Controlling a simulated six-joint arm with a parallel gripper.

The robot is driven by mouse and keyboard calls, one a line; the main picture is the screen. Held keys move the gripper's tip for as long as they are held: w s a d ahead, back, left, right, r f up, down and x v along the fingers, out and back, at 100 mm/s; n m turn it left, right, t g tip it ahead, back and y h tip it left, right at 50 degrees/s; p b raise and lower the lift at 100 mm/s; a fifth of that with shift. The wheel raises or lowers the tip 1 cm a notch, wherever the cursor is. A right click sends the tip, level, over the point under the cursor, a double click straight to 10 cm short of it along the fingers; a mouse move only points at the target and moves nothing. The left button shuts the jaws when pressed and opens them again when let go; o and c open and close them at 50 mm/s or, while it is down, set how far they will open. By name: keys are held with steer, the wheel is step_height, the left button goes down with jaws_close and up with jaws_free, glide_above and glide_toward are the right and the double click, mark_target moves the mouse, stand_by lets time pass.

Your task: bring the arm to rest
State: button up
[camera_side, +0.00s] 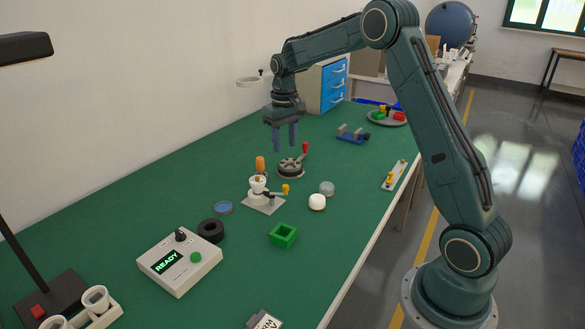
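My gripper (284,148) hangs pointing down above the green table (150,195). Its two fingers are apart, and nothing shows between them. It is in the air, above and a little behind a round dark fixture (290,168) with a red-knobbed lever. A white socket (258,185) stands on a pale plate with an orange-tipped part and a yellow-tipped lever.
A white domed piece (317,202), a grey one (327,188), a green square block (283,235), a black ring (211,230) and a blue disc (223,208) lie mid-table. A blue vise (353,136) and a drawer cabinet (333,85) stand farther back. A desk lamp (50,295) stands left.

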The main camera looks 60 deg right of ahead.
steer(key=s+a+r+n+t, duration=0.2)
steer(key=s+a+r+t, duration=0.1)
steer(key=s+a+r, duration=0.9)
steer(key=s+a+t, duration=0.1)
steer(key=s+a, duration=0.2)
steer(key=s, duration=0.6)
steer(key=s+a+n+t, duration=0.1)
steer(key=s+a, duration=0.2)
steer(key=s, duration=0.6)
steer(key=shift+s+a+f+t, duration=0.25)
steer(key=shift+s+f+t, duration=0.05)
steer(key=shift+f, duration=0.15)
